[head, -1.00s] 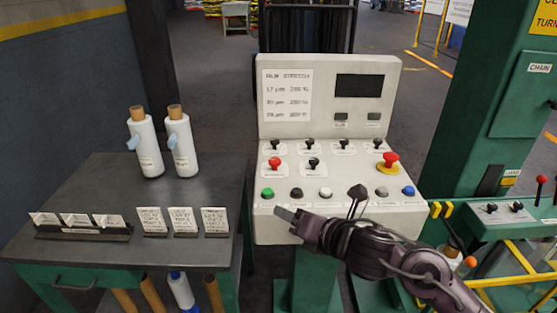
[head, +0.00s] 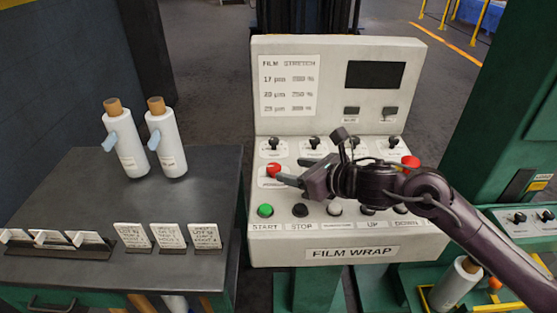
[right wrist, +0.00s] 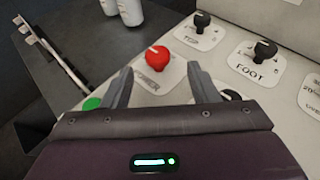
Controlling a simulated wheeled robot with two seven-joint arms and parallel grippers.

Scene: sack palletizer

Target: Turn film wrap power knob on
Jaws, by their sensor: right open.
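The film wrap panel (head: 262,248) is a pale sloped console with a "FILM WRAP" label. Its red knob (head: 274,170) sits at the left of the second row; in the right wrist view the red knob (right wrist: 157,57) shows a pale pointer mark and a partly hidden label ending in "ER". My right gripper (head: 290,171) is open just right of the red knob in the head view. In the right wrist view its two fingers (right wrist: 158,82) are spread, with the knob beyond and between their tips, apart from them. My left gripper is not in view.
A green START button (head: 265,211) and black STOP button (head: 300,210) lie below the knob. Black knobs, such as the FOOT knob (right wrist: 265,50), stand close by. A red emergency button (head: 410,162) is partly behind my arm. A dark table (head: 205,160) stands left.

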